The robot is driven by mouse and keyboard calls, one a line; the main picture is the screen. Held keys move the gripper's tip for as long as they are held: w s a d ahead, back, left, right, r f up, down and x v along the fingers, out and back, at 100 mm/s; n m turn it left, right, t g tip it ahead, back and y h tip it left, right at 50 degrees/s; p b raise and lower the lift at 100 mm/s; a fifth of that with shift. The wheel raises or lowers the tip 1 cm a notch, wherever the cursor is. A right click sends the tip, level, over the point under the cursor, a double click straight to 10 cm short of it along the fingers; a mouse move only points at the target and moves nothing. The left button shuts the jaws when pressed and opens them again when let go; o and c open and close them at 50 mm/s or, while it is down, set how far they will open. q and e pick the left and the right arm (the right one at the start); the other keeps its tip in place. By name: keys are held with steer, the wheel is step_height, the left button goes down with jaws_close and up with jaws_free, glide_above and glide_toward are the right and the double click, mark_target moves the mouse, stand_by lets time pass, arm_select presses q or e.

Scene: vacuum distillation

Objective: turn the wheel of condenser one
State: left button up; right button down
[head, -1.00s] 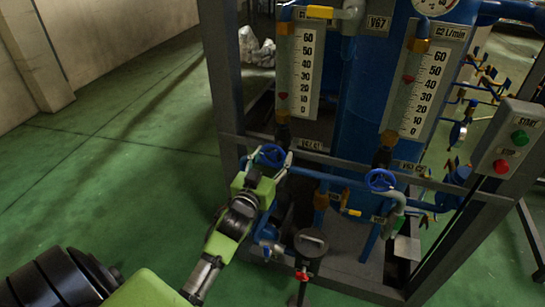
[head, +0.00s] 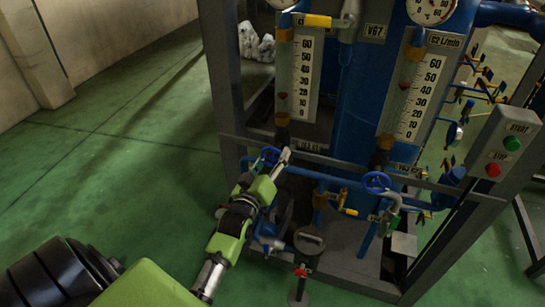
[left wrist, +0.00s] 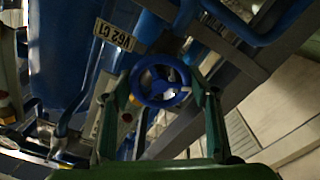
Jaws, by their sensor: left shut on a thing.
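The blue handwheel of condenser one (head: 269,156) sits on the left blue pipe under the left flow gauge (head: 302,75). In the left wrist view the wheel (left wrist: 160,80) shows face-on beside a "V62 C1" plate (left wrist: 115,35). My left gripper (head: 277,165) is shut on the wheel, with one finger at each side of the rim in the left wrist view (left wrist: 165,92). In the head view, the gripper and wrist cover part of the wheel. The left gauge's red float stands near 20. My right gripper is not in view.
A second blue handwheel (head: 376,182) stands to the right, under the C2 gauge (head: 420,95). Grey frame posts and rails (head: 228,80) surround the equipment. A panel with green and red buttons (head: 502,147) is at the right. Green floor (head: 110,170) is clear at left.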

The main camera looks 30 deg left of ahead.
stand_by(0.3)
arm_select(q)
steer(key=o, duration=1.1)
steer(key=v, duration=1.2)
steer(key=shift+f, duration=0.1)
